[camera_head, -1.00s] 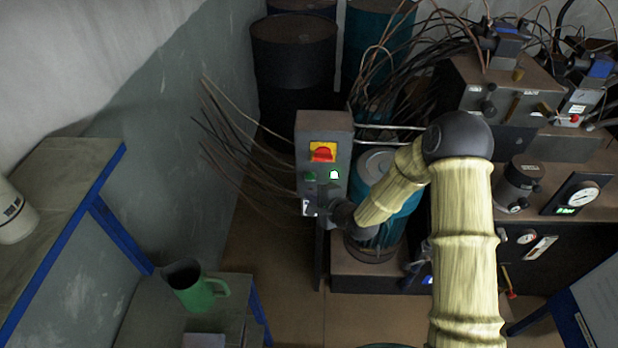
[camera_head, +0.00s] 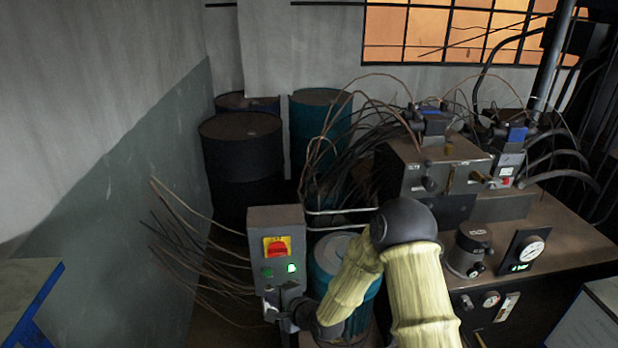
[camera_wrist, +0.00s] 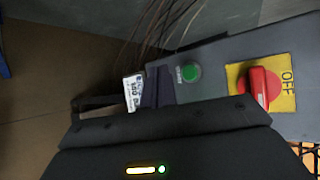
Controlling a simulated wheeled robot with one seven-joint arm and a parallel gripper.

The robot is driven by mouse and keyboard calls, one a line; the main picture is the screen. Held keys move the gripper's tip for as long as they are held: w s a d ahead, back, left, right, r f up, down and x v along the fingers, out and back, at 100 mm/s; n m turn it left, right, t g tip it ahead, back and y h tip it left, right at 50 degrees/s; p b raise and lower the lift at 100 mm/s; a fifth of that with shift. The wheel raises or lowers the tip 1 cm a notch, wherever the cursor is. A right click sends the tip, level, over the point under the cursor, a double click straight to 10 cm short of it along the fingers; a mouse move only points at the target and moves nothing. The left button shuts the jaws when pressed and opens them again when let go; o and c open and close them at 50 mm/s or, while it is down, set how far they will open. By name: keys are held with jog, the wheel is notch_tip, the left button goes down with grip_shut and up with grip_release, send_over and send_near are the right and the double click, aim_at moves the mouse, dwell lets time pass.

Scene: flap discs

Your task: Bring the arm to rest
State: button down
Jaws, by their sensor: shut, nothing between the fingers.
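My arm, in pale ribbed sleeves with dark joints, reaches from the bottom of the head view to a grey control box (camera_head: 275,222). My gripper (camera_head: 284,300) is at the lower front of that box, shut and empty; its fingertips are small and dark there. In the wrist view its dark body fills the bottom, and I cannot tell whether it touches the box. The box carries a red rotary switch (camera_head: 277,246) on a yellow plate; the wrist view shows the switch (camera_wrist: 260,88) beside the word OFF. A green button (camera_wrist: 190,73) and a white label (camera_wrist: 133,92) are nearby.
Loose wires (camera_head: 190,245) stick out left of the box. A teal cylinder (camera_head: 325,265) stands close behind my forearm. A dark drum (camera_head: 240,165) is behind. A bench (camera_head: 560,225) with gauges and machines lies right. A blue-edged table (camera_head: 25,290) is at lower left.

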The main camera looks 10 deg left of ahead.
jog(key=s+d+r+n+g+h, duration=0.1)
jog(key=d+r+n+h, duration=0.25)
jog(key=d, duration=0.55)
jog(key=s+d+r+n+h, duration=0.2)
jog(key=d+r+n+h, duration=0.15)
jog(key=d, duration=0.65)
jog(key=s+d+r+n+g+h, duration=0.1)
jog(key=s+d+r+n+g, duration=0.1)
jog(key=s+d, duration=0.4)
jog(key=s+d+r+n+g+h, duration=0.2)
jog(key=s+d+r, duration=0.2)
jog(key=s, duration=0.5)
jog(key=d, duration=0.2)
jog(key=shift+s+d+r, duration=0.2)
jog(key=shift+d+r, duration=0.1)
jog(key=shift+d, duration=0.05)
